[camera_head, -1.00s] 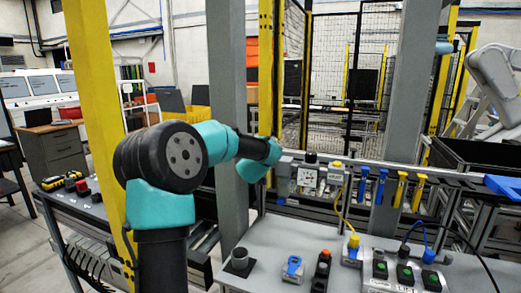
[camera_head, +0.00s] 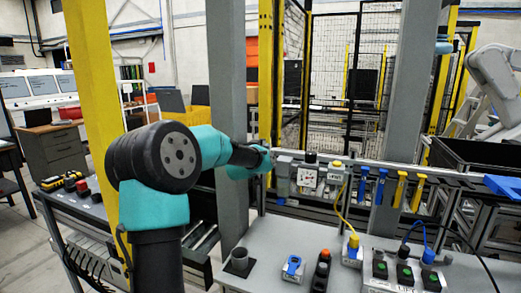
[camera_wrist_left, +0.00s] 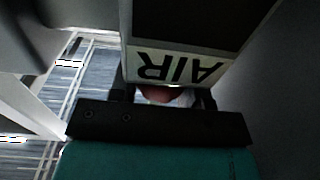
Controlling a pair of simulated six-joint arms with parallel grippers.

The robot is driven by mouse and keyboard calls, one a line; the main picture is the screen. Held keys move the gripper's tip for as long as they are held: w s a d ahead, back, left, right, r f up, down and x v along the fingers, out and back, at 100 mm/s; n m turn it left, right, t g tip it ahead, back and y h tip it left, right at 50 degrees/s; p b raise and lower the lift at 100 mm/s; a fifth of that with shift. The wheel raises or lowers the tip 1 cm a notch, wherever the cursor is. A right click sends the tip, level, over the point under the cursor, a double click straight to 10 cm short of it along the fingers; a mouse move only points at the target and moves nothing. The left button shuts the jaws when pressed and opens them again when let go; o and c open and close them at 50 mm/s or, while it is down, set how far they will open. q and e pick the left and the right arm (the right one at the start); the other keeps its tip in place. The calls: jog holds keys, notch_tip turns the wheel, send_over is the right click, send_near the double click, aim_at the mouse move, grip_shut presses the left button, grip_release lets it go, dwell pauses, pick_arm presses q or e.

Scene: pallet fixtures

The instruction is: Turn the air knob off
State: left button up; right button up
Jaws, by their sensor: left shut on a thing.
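In the left wrist view, a box with an upside-down "AIR" label (camera_wrist_left: 178,66) fills the top middle. A red knob (camera_wrist_left: 160,94) shows just below the label, mostly hidden by my gripper. My left gripper (camera_wrist_left: 163,91) is shut on this knob, with a dark finger on each side of it. In the head view, my left arm reaches right to the grey column and the equipment rail, with its teal wrist beside a small grey box. The fingers and the knob cannot be made out there. My right gripper does not show.
A grey column (camera_head: 228,110) stands close to my left forearm, and a yellow post (camera_head: 92,90) stands at the left. The rail holds a white gauge box (camera_head: 307,176) and blue and yellow handles. A grey table (camera_head: 270,262) in front carries switches and connectors.

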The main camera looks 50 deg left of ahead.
pick_arm(q)
jog(key=shift+r+m+t+h, duration=0.15)
jog(key=shift+m+t+h, duration=0.15)
jog(key=shift+h, duration=0.1)
jog(key=o, duration=0.9)
jog(key=shift+o, duration=0.2)
jog(key=shift+s, duration=0.1)
jog(key=v, duration=1.7)
jog(key=shift+s+d, duration=0.1)
jog(key=shift+s, duration=0.05)
